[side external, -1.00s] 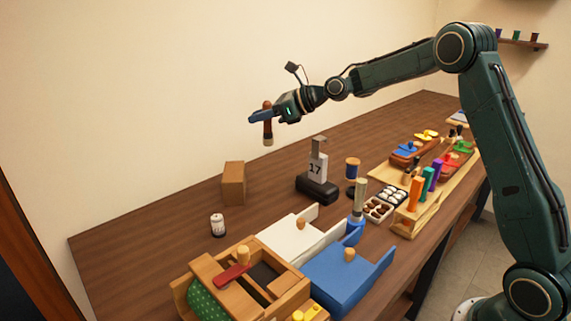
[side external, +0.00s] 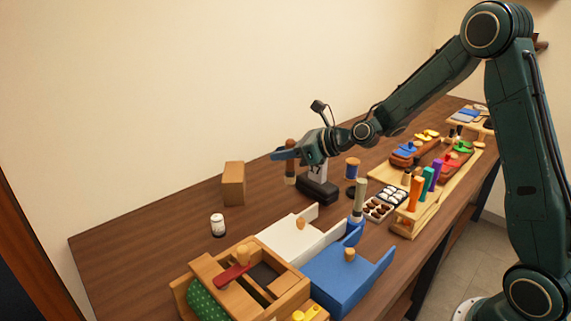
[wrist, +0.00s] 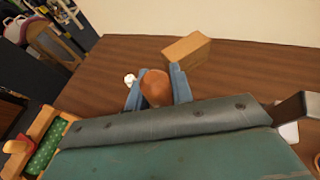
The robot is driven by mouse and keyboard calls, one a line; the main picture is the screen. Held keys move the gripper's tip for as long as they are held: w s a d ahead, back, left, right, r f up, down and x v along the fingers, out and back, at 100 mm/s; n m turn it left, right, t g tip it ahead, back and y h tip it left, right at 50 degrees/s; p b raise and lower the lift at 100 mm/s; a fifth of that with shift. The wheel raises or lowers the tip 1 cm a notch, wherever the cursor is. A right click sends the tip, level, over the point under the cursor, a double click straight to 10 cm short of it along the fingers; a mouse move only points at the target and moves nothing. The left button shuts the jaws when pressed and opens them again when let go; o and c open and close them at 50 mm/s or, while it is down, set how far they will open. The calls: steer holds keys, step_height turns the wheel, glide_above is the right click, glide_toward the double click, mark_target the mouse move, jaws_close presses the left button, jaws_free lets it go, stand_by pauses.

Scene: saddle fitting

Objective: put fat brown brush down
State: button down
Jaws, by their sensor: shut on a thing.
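My gripper (side external: 290,157) is shut on the fat brown brush (side external: 291,147). The brush hangs upright between the blue fingers, with its pale lower end (side external: 290,180) low near the table, just left of the black-based stand. I cannot tell whether that end touches the tabletop. In the wrist view the round brown top of the brush (wrist: 156,86) sits between the blue fingers (wrist: 157,92). My gripper hides part of the stand's upright and its number card.
A cardboard-brown block (side external: 233,183) and a white jar (side external: 217,225) stand to the left on the wooden table (side external: 140,240). The black-based stand (side external: 318,190) is close on the right. White and blue trays lie in front. The table between block and jar is clear.

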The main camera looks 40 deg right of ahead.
mark_target(292, 172)
steer(key=shift+m+t+h, duration=0.4)
steer(key=shift+m+h, duration=0.2)
steer(key=s+f, duration=0.1)
steer(key=s, duration=0.1)
steer(key=s+d+f, duration=0.1)
steer(key=s, duration=0.1)
steer(key=s+f, duration=0.1)
steer(key=s, duration=0.1)
steer(key=shift+s+d, duration=0.1)
steer(key=shift+d, duration=0.15)
steer(key=w+d+r+n+g+y, duration=0.1)
steer(key=w+d+r+n+y, duration=0.15)
steer(key=d, duration=0.95)
steer(key=s+d+f+n+g+y, duration=0.1)
steer(key=d+f+n+g+y, duration=0.1)
steer(key=d, duration=0.8)
steer(key=shift+s+f+n+y, duration=0.35)
steer(key=shift+f+n+y, duration=0.1)
steer(key=shift+f, duration=0.45)
steer(key=shift+d, duration=0.1)
steer(key=shift+f, duration=2)
steer(key=shift+f, duration=0.1)
